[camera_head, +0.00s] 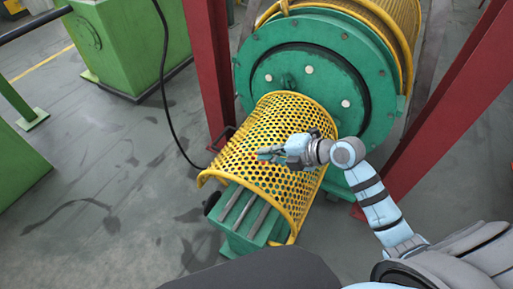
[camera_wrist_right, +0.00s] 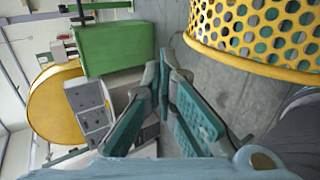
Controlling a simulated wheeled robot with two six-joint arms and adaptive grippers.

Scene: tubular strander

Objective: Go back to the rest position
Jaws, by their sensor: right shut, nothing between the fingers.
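My right arm reaches in from the lower right of the head view. Its right gripper (camera_head: 270,154) is in front of the yellow perforated guard (camera_head: 240,135) and overlaps it in the picture; I cannot tell whether they touch. In the right wrist view the two green finger pads of the gripper (camera_wrist_right: 167,75) converge to their tips and hold nothing. The yellow guard (camera_wrist_right: 265,30) fills the upper right of that view, apart from the fingers. My left gripper does not show.
The green strander drum (camera_head: 310,85) stands behind the guard, between red posts (camera_head: 209,65) and (camera_head: 445,100). A green cabinet (camera_head: 130,40) stands at the upper left, with a black cable (camera_head: 165,95) hanging beside it. The grey floor (camera_head: 110,170) at left is open.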

